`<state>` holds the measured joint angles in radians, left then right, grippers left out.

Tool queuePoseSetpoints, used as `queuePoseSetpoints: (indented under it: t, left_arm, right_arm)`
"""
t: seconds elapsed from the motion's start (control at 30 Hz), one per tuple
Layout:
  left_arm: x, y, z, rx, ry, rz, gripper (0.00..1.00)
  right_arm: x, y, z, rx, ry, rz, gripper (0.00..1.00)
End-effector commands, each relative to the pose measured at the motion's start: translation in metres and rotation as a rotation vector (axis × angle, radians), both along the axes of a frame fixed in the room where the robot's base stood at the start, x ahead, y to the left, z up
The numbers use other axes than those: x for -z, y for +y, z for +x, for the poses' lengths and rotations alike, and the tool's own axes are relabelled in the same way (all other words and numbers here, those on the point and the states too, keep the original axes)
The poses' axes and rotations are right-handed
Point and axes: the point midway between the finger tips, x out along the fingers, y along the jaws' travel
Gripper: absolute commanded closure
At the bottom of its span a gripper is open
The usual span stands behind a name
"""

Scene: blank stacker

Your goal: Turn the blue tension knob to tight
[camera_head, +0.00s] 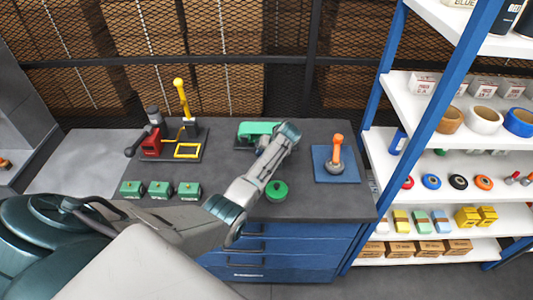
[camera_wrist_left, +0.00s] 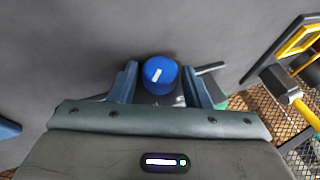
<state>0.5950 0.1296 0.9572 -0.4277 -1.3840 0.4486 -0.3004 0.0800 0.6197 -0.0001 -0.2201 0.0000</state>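The blue tension knob (camera_wrist_left: 160,72) is a round cap with a short white mark, slightly tilted from upright in the left wrist view. My left gripper (camera_wrist_left: 160,68) has one finger on each side of the knob, with a small gap showing on both sides; it looks open. I cannot tell how deep the fingers reach around it. In the head view my left gripper (camera_head: 262,145) is at the green device (camera_head: 252,129) at the back middle of the bench; the arm hides the knob there. My right gripper is not in view.
A green round piece (camera_head: 276,190) lies on the grey bench (camera_head: 325,205) near my arm. An orange-handled lever (camera_head: 337,150) stands on a blue plate to the right. A red press with a yellow lever (camera_head: 181,98) stands left, behind three green blocks (camera_head: 160,189). Shelves (camera_head: 430,142) stand right.

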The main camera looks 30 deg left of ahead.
Motion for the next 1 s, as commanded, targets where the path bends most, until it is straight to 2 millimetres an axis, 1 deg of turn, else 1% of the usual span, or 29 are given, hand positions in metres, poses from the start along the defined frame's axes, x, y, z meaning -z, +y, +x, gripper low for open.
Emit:
queuePoseSetpoints:
  t: [0.17,0.27,0.37,0.7,0.83,1.0]
  left_arm:
    - [-0.002,-0.002,0.0,0.001,-0.001,0.0,0.57]
    - [-0.009,-0.007,-0.001,0.001,-0.002,0.0,0.57]
    - [-0.02,-0.015,-0.003,0.002,-0.005,-0.001,0.57]
    - [-0.073,-0.047,-0.011,0.001,-0.004,0.0,0.57]
    - [-0.086,-0.054,-0.013,0.0,-0.002,0.0,0.57]
    - [-0.091,-0.056,-0.015,0.0,0.001,0.0,0.57]
  right_arm:
    - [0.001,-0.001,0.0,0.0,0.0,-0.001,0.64]
    - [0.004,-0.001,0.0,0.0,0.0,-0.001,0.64]
    - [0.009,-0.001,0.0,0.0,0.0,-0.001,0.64]
    - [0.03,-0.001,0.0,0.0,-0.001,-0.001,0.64]
    - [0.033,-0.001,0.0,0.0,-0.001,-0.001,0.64]
    - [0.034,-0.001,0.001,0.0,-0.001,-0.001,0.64]
